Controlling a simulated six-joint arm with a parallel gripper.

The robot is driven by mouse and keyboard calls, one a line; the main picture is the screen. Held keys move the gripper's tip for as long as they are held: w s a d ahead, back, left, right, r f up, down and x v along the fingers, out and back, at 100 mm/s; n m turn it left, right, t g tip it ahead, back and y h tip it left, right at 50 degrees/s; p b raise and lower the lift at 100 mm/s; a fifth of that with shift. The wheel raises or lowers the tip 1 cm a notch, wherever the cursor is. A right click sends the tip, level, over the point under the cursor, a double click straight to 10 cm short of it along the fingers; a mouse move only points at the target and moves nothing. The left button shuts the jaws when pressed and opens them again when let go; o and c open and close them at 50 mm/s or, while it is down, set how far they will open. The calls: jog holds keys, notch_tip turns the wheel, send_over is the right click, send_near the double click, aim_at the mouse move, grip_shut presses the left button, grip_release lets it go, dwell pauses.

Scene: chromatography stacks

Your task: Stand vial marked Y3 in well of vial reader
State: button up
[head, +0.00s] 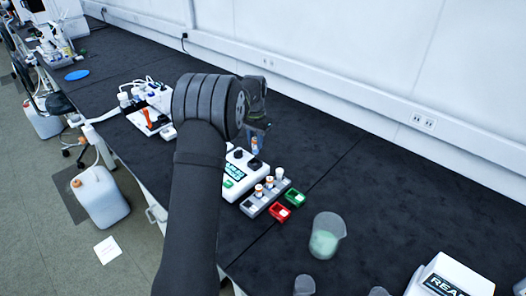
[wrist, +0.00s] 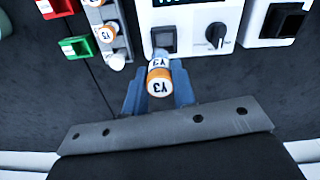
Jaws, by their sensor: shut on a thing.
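My gripper (head: 262,127) is shut on the vial marked Y3 (wrist: 159,78), which has an orange cap and also shows in the head view (head: 255,146). The mark Y3 reads on its cap and on its side in the wrist view. The vial reader (wrist: 190,14) is a white box with a display, a dark knob and a dark square well (wrist: 164,39). It also shows in the head view (head: 232,171). The vial is held above the bench, close to the well's edge in the wrist view.
A grey rack (head: 254,207) with several capped vials stands beside the reader. A green tray (head: 295,197) and a red tray (head: 280,213) lie next to it. A beaker with green liquid (head: 326,236) stands farther right. Another white box (wrist: 276,22) adjoins the reader.

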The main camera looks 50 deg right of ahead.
aim_at(255, 154)
jog(key=shift+w+f, duration=0.15)
jog(key=shift+w, duration=0.25)
jog(key=shift+f, duration=2)
jog(key=shift+f, duration=1.45)
jog(key=o, duration=1)
jog(key=shift+o, duration=0.2)
jog(key=shift+r, duration=4.05)
